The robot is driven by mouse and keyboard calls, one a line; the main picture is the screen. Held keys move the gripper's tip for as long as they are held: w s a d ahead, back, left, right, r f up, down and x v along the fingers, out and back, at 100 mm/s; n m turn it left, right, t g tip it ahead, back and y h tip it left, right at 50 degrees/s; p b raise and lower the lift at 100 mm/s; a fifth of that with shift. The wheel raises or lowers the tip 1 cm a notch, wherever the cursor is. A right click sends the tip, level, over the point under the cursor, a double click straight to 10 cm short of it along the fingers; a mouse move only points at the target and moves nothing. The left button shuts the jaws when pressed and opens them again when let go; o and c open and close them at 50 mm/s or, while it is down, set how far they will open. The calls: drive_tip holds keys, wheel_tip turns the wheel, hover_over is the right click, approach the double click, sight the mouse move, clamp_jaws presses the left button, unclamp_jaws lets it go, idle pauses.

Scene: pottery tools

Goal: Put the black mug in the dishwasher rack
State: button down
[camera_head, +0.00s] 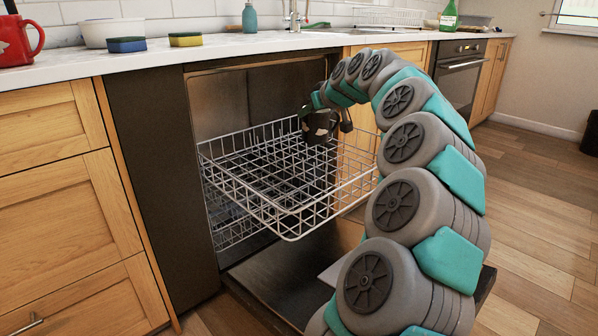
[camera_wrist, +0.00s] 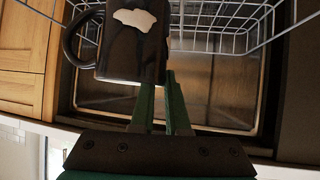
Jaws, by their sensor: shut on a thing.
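The black mug (camera_head: 316,127) with a white patch shows at the back of the pulled-out upper dishwasher rack (camera_head: 293,237) in the head view. My gripper (camera_head: 333,108) is shut on it. In the wrist view, the mug (camera_wrist: 133,58) is at the upper left, its handle to the left, and the green fingers of my gripper (camera_wrist: 163,95) meet its edge. The white wire rack (camera_wrist: 212,44) runs behind the mug there. I cannot tell whether the mug touches the wires. The rack looks empty otherwise.
The dishwasher door (camera_head: 262,287) is folded down below the rack. A lower rack (camera_head: 228,215) sits inside. On the counter (camera_head: 215,48) stand a red mug (camera_head: 18,42), a white bowl (camera_head: 112,32), two sponges and a teal bottle (camera_head: 249,17). The front of the upper rack is clear.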

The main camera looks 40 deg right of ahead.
drive_tip(key=shift+w+d+f+b, duration=0.25)
drive_tip(key=shift+w+f+b, duration=0.2)
drive_tip(key=shift+f, duration=0.4)
drive_tip(key=shift+w+d+f, duration=0.1)
drive_tip(key=shift+f, duration=0.25)
wheel_tip(320, 180, down, 9)
drive_tip(key=shift+f+b, duration=0.1)
drive_tip(key=shift+b, duration=0.55)
drive_tip(key=c, duration=0.9)
unclamp_jaws()
drive_tip(key=shift+o, duration=0.2)
drive_tip(key=v, duration=1.2)
drive_tip(key=shift+p, duration=0.45)
